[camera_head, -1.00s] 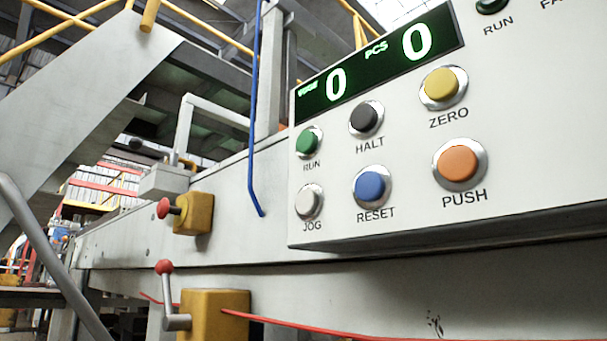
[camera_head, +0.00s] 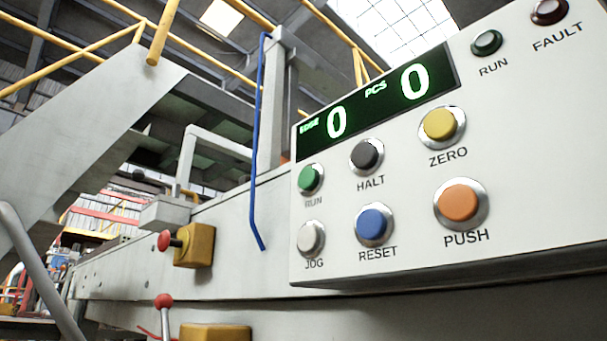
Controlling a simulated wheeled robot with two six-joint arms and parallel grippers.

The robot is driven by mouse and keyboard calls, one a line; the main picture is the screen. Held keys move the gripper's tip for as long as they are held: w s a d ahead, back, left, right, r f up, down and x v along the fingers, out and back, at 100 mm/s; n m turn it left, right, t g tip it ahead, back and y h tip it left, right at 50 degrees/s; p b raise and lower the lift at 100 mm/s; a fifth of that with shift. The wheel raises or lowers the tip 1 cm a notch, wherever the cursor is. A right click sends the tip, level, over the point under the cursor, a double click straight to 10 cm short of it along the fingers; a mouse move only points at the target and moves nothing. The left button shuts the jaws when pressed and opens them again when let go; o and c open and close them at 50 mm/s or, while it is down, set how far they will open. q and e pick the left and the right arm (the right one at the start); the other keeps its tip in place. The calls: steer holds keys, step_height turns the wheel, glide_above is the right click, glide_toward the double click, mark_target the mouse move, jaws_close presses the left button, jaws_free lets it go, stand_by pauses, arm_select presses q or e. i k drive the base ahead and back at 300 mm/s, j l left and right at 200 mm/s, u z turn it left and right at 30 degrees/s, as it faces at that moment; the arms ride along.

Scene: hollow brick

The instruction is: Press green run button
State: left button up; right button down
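The green run button (camera_head: 309,179) is a round green cap in a metal ring at the left end of the control panel's upper button row. The label RUN is under it. A second, dark green round piece (camera_head: 487,43), also labelled RUN, sits at the panel's upper right and looks like an unlit lamp. The control panel (camera_head: 400,255) is a light grey box with a green-lit display (camera_head: 376,103) reading 0 and 0. Neither of my grippers shows in the head view.
Near the run button are the black HALT (camera_head: 366,155), white JOG (camera_head: 311,237), blue RESET (camera_head: 373,223), yellow ZERO (camera_head: 440,125) and orange PUSH (camera_head: 460,203) buttons. A blue bent rod (camera_head: 257,140) hangs left of the panel. A yellow box with red knob (camera_head: 195,245) is lower left.

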mark_target(309, 177)
steer(key=k+j, duration=0.35)
steer(key=j, duration=0.2)
steer(key=k+j, duration=0.35)
steer(key=j, duration=0.15)
steer(key=k+j, duration=0.35)
steer(key=j, duration=0.2)
